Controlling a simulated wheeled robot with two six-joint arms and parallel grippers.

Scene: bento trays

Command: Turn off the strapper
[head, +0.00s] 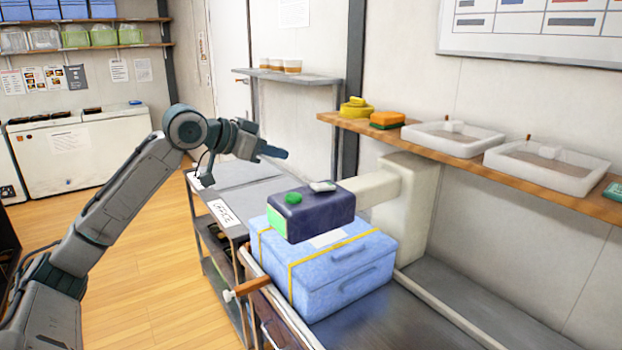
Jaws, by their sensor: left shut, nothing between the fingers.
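The strapper has a dark navy head (325,214) on a cream arm and post (408,205) at the right. A round green button (293,198) and a small pale grey piece (322,186) sit on top of the head, and its front end face (277,221) is green. The head is just above a blue box (345,275) with yellow straps around it. My left gripper (277,153) is shut and empty, in the air behind and above the head, apart from the button. My right gripper is out of view.
A grey cart (235,185) with a paper label stands left of the strapper. An orange-brown handle (247,288) sticks out at the table's front left. A wooden shelf (345,121) with trays and sponges runs along the right wall. The wooden floor at left is clear.

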